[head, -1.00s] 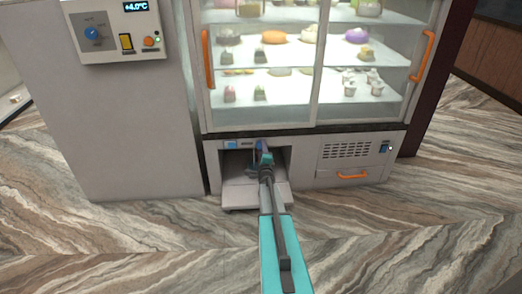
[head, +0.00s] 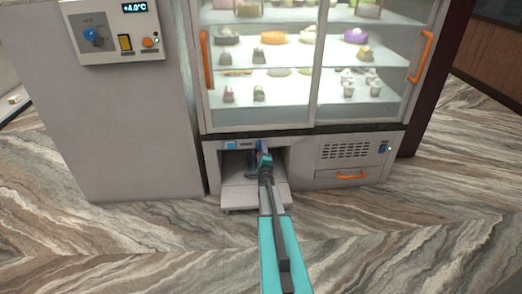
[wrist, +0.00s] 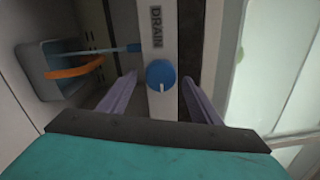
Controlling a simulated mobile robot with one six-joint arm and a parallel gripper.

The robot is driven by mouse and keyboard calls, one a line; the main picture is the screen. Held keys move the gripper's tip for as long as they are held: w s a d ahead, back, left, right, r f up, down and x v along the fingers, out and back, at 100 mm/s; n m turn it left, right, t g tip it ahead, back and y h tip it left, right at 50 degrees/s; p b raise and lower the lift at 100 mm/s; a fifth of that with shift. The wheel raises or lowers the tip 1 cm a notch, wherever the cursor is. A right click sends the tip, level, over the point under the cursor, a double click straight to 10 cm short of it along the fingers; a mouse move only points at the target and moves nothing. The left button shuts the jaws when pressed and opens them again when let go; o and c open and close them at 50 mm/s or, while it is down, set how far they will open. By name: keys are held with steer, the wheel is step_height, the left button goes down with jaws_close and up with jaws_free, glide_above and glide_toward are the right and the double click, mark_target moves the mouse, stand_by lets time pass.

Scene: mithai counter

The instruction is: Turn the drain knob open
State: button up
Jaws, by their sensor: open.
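The drain knob (wrist: 160,74) is a round blue knob with a pale mark at its lower edge. It sits on a pale strip (wrist: 155,45) printed "DRAIN" in the wrist view. My gripper (wrist: 159,78) is open, with its purple fingers on the left and right of the knob. Gaps show between the knob and both fingers; I cannot tell whether the tips reach its depth. In the head view my gripper (head: 262,147) is at the upper edge of the low opening in the display case base, and the knob is not distinguishable there.
A blue-grey tray or cup (wrist: 62,72) with an orange part lies left of the strip in the wrist view. The glass display case (head: 300,65) of sweets stands above. A vent panel with an orange handle (head: 352,177) is to the right. The floor in front is clear.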

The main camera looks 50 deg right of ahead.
steer(key=p+v, duration=0.2)
steer(key=v, duration=1)
steer(key=shift+s+a, duration=0.3)
